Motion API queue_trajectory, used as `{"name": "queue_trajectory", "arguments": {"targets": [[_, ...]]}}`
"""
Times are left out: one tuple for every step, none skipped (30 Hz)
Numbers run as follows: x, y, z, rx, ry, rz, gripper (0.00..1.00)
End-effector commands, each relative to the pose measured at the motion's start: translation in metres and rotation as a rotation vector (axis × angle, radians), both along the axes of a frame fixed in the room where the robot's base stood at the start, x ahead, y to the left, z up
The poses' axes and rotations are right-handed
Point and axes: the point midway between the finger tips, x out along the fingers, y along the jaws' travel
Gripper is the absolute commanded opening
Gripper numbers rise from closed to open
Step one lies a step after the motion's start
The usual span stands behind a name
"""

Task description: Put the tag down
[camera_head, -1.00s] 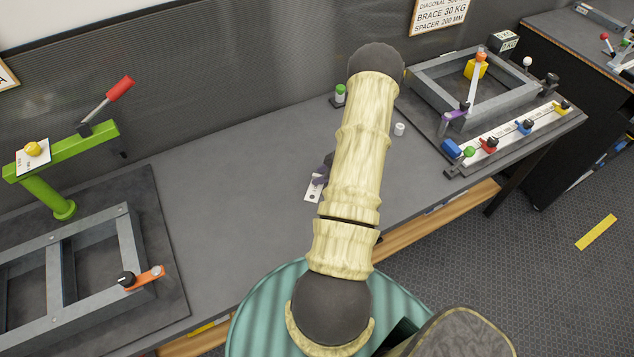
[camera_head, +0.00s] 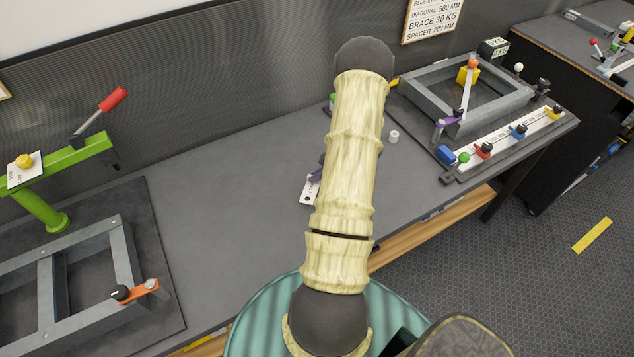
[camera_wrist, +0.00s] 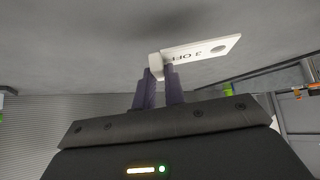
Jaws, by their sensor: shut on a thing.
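The tag is a small white plate with a dark hole and printed lettering, partly legible as "2 OFF". In the wrist view the tag (camera_wrist: 205,49) extends to the right from my gripper (camera_wrist: 160,82), whose purple fingers are shut on its thicker white end. In the head view the tag (camera_head: 308,191) shows just left of my arm, over the grey bench (camera_head: 230,195). My arm hides most of the gripper there. I cannot tell whether the tag touches the bench top.
A green clamp stand (camera_head: 60,165) with a red handle and a grey frame (camera_head: 90,270) stand at the left. Another grey frame (camera_head: 420,95) and a rail with coloured knobs (camera_head: 500,145) are at the right. A small white cylinder (camera_head: 394,137) stands right of my arm. Bench between is clear.

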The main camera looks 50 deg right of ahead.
Motion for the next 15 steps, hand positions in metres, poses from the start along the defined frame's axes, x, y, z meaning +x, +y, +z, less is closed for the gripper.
{"name": "queue_trajectory", "arguments": {"targets": [[0.001, -0.001, 0.009, -0.004, -0.002, 0.000, 0.00], [0.001, 0.000, 0.014, -0.003, -0.002, 0.001, 0.00], [0.001, 0.000, 0.022, -0.004, -0.002, 0.002, 0.00], [0.001, 0.000, 0.027, -0.004, -0.002, 0.002, 0.00], [0.001, 0.000, 0.033, -0.004, -0.002, 0.001, 0.00], [0.000, 0.000, 0.039, -0.003, -0.001, 0.000, 0.00], [0.000, 0.000, 0.044, -0.004, -0.002, 0.002, 0.00], [0.000, 0.000, 0.047, -0.002, -0.001, 0.001, 0.00], [0.000, 0.000, 0.052, -0.001, -0.001, 0.000, 0.00], [0.000, 0.000, 0.054, -0.002, -0.001, 0.001, 0.00], [0.000, 0.000, 0.056, -0.001, 0.000, 0.001, 0.00], [0.000, 0.001, 0.058, 0.001, 0.000, 0.001, 0.00], [0.000, 0.001, 0.059, 0.001, 0.000, 0.001, 0.00], [0.000, 0.001, 0.060, 0.002, 0.001, 0.001, 0.00], [0.000, 0.001, 0.060, 0.002, 0.001, 0.001, 0.00]]}}
